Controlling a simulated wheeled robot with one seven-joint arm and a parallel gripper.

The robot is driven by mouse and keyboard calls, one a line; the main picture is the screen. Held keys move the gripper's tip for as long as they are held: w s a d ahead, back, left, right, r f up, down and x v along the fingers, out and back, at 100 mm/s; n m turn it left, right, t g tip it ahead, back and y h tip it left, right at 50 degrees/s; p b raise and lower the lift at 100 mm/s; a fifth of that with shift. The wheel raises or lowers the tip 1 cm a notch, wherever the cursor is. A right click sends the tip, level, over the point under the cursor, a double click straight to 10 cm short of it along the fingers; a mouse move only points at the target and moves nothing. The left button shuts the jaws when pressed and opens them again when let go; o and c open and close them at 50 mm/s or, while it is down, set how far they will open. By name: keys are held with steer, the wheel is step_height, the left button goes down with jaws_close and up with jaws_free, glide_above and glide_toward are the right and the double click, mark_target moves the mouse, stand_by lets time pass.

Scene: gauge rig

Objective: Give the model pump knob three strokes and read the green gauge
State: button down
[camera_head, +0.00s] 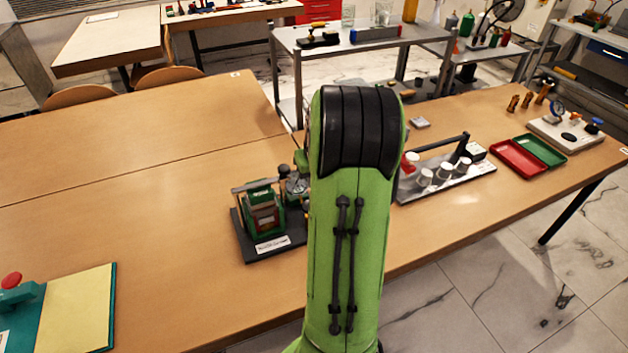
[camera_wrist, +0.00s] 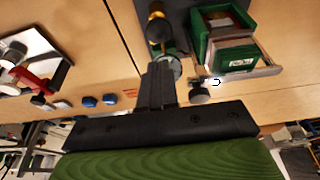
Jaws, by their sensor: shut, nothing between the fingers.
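A model pump with a green housing (camera_head: 263,212) stands on a black base (camera_head: 253,247) with a white label, on the wooden table left of my arm. A dark round knob (camera_head: 283,170) shows at its back; my arm hides the base's right part. In the wrist view the green housing (camera_wrist: 222,45) is at the upper right, and a dark knob (camera_wrist: 200,96) lies just right of my gripper (camera_wrist: 160,68). My fingers are shut and empty, their tips beside a pale round part (camera_wrist: 172,68) that may be the gauge. I cannot read a dial, nor tell whether the fingers touch anything.
A rack with white cups (camera_head: 445,178), a red tray (camera_head: 518,157), a green tray (camera_head: 541,149) and a gauge board (camera_head: 565,134) stand to the right. A yellow-and-teal board (camera_head: 75,310) with a red button lies at the front left. The table's left middle is clear.

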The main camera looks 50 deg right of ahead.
steer(key=x, duration=0.3)
steer(key=b+x, duration=0.1)
steer(key=x, duration=0.5)
steer(key=shift+s+a+f+b, duration=0.1)
steer(key=shift+s+a+b, duration=0.05)
steer(key=shift+s+b, duration=0.25)
steer(key=shift+f, duration=0.5)
step_height(320, 180, down, 3)
steer(key=shift+b, duration=1.2)
steer(key=shift+s+a, duration=0.1)
steer(key=shift+s, duration=0.05)
